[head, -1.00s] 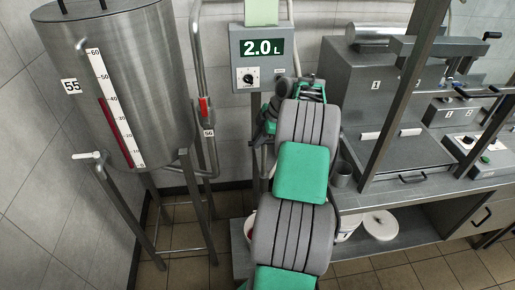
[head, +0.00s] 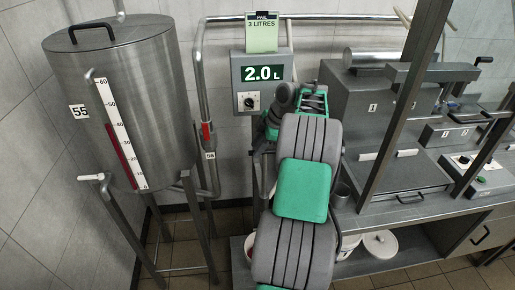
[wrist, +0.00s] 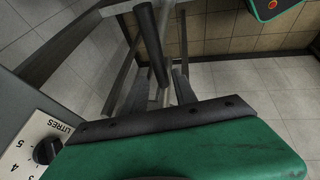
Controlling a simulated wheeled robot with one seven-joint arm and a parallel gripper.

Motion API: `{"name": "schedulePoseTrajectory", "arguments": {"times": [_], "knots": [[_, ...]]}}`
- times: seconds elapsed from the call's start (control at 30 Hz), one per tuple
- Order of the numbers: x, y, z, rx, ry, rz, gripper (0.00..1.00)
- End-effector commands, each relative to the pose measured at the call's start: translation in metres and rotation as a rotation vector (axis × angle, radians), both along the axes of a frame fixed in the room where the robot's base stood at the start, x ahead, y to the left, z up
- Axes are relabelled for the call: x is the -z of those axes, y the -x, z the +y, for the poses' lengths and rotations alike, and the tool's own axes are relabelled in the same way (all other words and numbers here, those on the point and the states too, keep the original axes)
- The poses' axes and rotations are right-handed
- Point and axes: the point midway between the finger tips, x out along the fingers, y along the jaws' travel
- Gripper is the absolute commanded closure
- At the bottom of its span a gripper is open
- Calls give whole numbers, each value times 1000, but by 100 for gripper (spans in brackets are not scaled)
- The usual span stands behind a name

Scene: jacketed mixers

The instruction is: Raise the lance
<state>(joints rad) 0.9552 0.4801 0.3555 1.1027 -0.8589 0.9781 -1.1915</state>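A dark cylindrical bar (wrist: 152,42), possibly the lance's grip, slants down in the wrist view toward my gripper (wrist: 163,92). Its lower end appears between or just behind the two grey fingers, which stand apart. I cannot tell whether they touch it. In the head view my own arm hides the gripper's fingers and whatever is between them. The grey meter box (head: 263,82) reads 2.0 L and has a dial below the display. The dial also shows close at the left of the wrist view (wrist: 47,150). A green card above the box reads PAIL 3 LITRES (head: 262,31).
A steel tank (head: 150,90) marked 55, with a level gauge, stands on legs at left. A pipe (head: 199,75) with a red-marked fitting runs between tank and box. A steel bench with machines (head: 385,135) fills the right. White pails (head: 380,243) stand on its lower shelf.

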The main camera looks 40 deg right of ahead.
Motion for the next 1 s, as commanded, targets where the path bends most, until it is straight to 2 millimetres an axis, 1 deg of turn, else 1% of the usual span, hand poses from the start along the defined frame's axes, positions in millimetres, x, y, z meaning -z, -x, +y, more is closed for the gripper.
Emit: {"name": "schedulePoseTrajectory", "arguments": {"times": [0.23, 0.33, 0.47, 0.6, 0.7, 0.8, 1.0], "knots": [[3, 1, 0, 1, -4, 3, 60], [0, 2, -1, 2, -3, 4, 60], [-17, 9, -6, 2, -2, 1, 60], [-45, 20, -12, 2, -1, 3, 60], [-61, 25, -15, 0, -3, 2, 60], [-67, 29, -16, 1, -4, 4, 60], [-68, 29, -16, 0, -3, 4, 60]]}}
